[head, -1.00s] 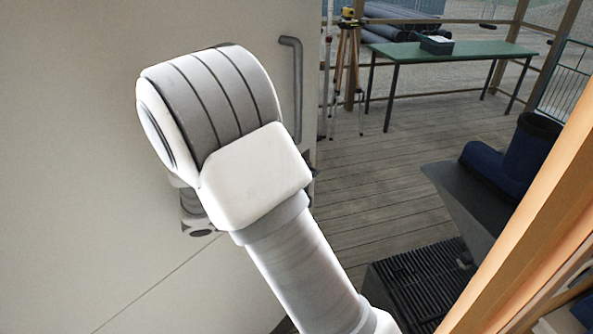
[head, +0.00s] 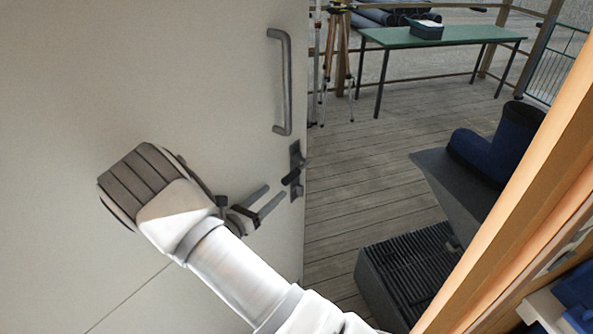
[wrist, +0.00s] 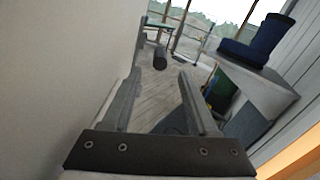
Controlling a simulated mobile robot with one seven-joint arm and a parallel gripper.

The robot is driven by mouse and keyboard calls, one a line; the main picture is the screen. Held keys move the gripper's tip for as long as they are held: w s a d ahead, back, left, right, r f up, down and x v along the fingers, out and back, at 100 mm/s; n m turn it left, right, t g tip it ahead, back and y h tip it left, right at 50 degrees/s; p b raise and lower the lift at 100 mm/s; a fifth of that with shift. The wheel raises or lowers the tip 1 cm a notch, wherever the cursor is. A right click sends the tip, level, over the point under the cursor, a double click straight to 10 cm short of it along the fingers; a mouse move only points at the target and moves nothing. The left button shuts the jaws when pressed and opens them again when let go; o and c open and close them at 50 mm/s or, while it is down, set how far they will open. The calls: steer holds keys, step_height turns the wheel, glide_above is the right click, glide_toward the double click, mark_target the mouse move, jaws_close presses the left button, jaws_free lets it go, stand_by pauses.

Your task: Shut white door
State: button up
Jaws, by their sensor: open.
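The white door (head: 130,70) fills the left of the head view and stands ajar, with a deck showing past its free edge. It carries a grey vertical pull bar (head: 282,82) and, below that, a dark lever handle (head: 294,172) near the edge. My gripper (head: 275,203) is open and empty in front of the door, just left of and below the lever. In the wrist view my gripper (wrist: 158,98) has its fingers apart. The white door (wrist: 60,70) lies along the left there.
An orange-brown wooden post (head: 520,190) slants across the right. A dark ribbed crate (head: 410,275) stands on the floor, with blue boots (head: 500,145) on a grey bench behind it. A green table (head: 440,38) stands at the back. Plank floor between is clear.

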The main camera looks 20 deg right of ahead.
mark_target(296, 170)
steer(key=p+x, duration=0.1)
steer(key=x, duration=1.1)
jaws_close()
stand_by(1.1)
